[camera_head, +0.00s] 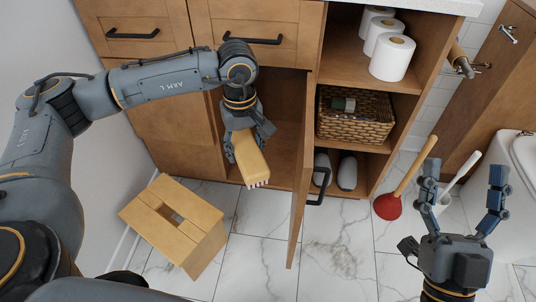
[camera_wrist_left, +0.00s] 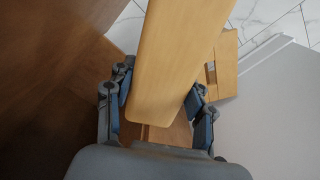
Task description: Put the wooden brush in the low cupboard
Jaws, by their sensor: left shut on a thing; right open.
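The wooden brush (camera_head: 250,158) is light wood with pale bristles at its lower end. My left gripper (camera_head: 246,137) is shut on it and holds it tilted downward in front of the open low cupboard (camera_head: 287,113). In the left wrist view the brush (camera_wrist_left: 177,62) lies between the fingers of the left gripper (camera_wrist_left: 158,108) and hides much of what is beyond. The cupboard door (camera_head: 302,170) stands swung open, to the right of the brush. My right gripper (camera_head: 459,196) is open and empty at the lower right.
A wooden stool (camera_head: 172,222) stands on the marble floor at the left. Open shelves hold toilet rolls (camera_head: 391,57), a wicker basket (camera_head: 350,121) and slippers (camera_head: 347,172). A red plunger (camera_head: 388,206) and a toilet (camera_head: 513,160) are at the right. Floor between is clear.

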